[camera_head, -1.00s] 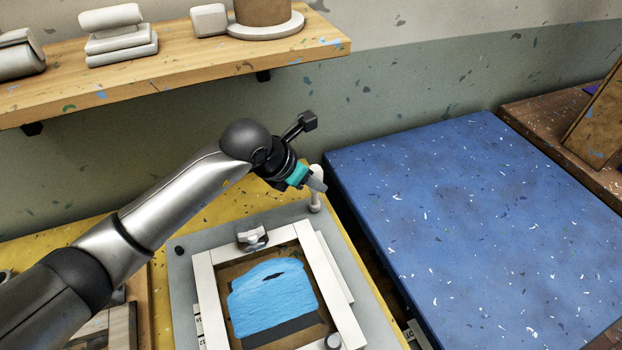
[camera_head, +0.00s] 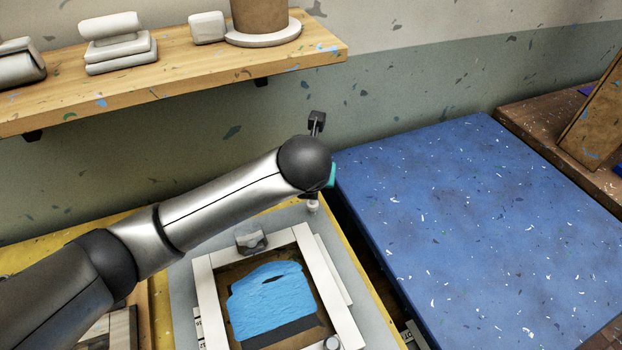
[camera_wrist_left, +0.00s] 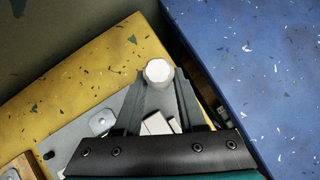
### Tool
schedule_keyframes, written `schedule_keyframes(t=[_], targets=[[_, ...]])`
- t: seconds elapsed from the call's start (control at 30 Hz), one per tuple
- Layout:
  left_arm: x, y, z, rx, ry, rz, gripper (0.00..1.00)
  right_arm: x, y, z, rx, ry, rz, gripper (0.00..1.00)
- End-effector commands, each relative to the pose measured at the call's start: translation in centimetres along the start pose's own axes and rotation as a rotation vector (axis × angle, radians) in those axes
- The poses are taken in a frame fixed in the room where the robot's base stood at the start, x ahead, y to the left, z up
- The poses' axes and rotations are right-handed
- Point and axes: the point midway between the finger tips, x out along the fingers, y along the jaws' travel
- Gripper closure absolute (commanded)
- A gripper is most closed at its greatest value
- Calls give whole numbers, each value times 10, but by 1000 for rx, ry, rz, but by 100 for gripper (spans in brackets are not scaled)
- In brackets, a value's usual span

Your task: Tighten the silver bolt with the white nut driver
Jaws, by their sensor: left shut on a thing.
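The white nut driver (camera_wrist_left: 159,71) stands between the two fingers of my left gripper (camera_wrist_left: 160,84) in the left wrist view. The fingers are closed on its sides, and its pale round top faces the camera. In the head view my wrist hides most of the driver; only a small white lower part (camera_head: 312,206) shows at the back right corner of the grey base plate (camera_head: 183,300). I cannot make out the silver bolt; the driver and gripper cover that spot. My right gripper is in neither view.
A white hinged frame (camera_head: 206,300) with a blue patch inside lies on the grey plate, with a metal clamp (camera_head: 251,240) behind it. A large blue slab (camera_head: 470,220) lies to the right across a dark gap. A wooden shelf (camera_head: 180,78) overhangs at the upper left.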

Motion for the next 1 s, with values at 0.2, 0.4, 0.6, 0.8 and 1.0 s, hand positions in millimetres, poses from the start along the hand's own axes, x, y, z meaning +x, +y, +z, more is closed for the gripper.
schedule_keyframes(t=[0.2, 0.4, 0.6, 0.8, 1.0], targets=[[0, -2, 1, -196, -2, 143, 100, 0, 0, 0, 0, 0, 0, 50], [0, -2, 0, -195, 1, 138, 100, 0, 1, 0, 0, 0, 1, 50], [4, -2, -2, -195, 1, 136, 100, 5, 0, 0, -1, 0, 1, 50], [8, -2, -5, -195, 1, 136, 100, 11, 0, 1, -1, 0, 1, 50], [12, -2, -8, -194, 1, 135, 100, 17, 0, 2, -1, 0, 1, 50]])
